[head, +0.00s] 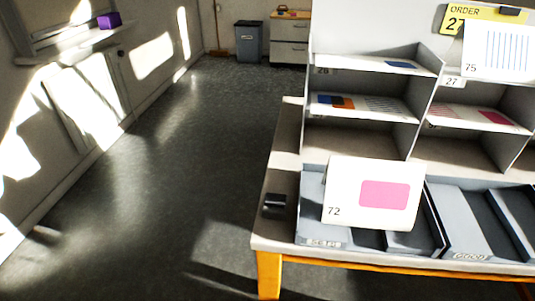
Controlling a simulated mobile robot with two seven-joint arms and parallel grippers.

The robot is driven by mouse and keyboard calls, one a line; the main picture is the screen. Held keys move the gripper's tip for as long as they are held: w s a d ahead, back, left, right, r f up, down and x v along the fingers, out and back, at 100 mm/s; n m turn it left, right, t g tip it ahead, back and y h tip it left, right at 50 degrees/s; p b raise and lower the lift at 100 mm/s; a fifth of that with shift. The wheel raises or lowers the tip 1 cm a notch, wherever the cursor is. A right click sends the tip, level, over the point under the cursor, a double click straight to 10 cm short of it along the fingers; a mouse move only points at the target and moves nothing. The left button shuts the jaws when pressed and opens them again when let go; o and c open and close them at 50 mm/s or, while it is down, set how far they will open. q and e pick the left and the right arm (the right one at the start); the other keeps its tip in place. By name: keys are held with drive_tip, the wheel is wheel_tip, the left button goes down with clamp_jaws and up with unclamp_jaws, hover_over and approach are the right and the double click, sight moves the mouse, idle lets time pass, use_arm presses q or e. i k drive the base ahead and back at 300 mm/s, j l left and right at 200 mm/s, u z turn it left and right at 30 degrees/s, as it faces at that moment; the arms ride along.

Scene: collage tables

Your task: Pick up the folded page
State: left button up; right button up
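A white page marked 72 with a pink rectangle (372,195) stands or leans over the grey trays at the table's front. A white page marked 75 with blue stripes (498,52) is at the upper right, in front of a yellow order card (455,22). I cannot tell which page, if any, is folded. More printed pages lie flat in the shelf slots, such as one with blue and orange (345,103) and one with pink (493,117). Neither of my grippers is in view.
The table (276,238) has a white top and orange frame. A small dark object (275,201) lies near its left edge. Grey trays (312,225) fill the front, below the shelf unit (360,142). Open floor (165,190) lies left; a grey bin (249,42) and drawers (290,38) stand behind.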

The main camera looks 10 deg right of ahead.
sight(484, 49)
drive_tip(key=z, duration=1.55)
